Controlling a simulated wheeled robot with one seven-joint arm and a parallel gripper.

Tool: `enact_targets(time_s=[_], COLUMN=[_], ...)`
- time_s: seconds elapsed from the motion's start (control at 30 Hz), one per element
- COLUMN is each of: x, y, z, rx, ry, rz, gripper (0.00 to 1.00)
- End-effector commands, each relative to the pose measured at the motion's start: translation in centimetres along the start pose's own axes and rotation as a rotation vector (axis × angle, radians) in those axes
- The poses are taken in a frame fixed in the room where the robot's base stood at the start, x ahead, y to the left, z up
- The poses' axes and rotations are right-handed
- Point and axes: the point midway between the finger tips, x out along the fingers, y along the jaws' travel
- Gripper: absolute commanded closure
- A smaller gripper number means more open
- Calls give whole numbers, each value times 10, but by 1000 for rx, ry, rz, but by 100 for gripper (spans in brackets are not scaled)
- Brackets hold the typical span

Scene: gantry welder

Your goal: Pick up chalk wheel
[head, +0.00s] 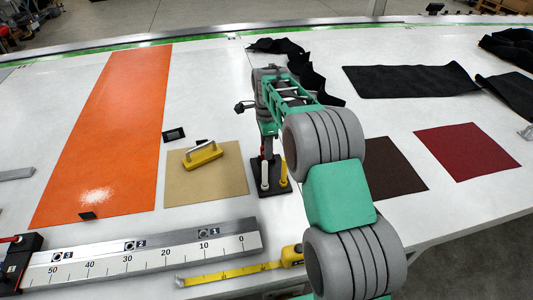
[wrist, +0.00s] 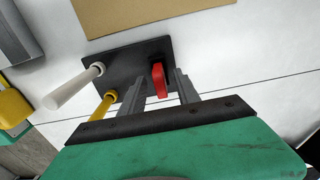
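A black holder block (wrist: 120,62) stands on the white table with a white stick (wrist: 75,87), a yellow stick (wrist: 102,107) and a red upright piece (wrist: 158,80), which looks like the chalk wheel. In the head view the holder (head: 276,190) is below my arm's end, and the red piece (head: 266,145) is mostly hidden by my arm. My gripper (wrist: 160,84) is above the holder, its two grey fingers apart on either side of the red piece. Gaps show between it and the fingers.
A tan sheet (head: 225,190) with a yellow-handled tool (head: 203,155) lies left of the holder. A long ruler (head: 150,254) and yellow tape measure (head: 240,270) lie in front. Orange fabric (head: 110,120) is farther left; dark brown (head: 395,168) and red (head: 467,150) sheets lie right.

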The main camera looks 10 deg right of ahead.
Motion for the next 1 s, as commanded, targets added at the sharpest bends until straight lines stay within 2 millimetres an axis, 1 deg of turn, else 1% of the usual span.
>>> enact_targets(time_s=[0.03,0.07,0.47,1.0], x=[0,0,0,-1], y=[0,0,0,0], z=[0,0,0,0], rx=[0,0,-1,-1], ry=[0,0,0,0], rz=[0,0,0,-1], gripper=[64,67,99,100])
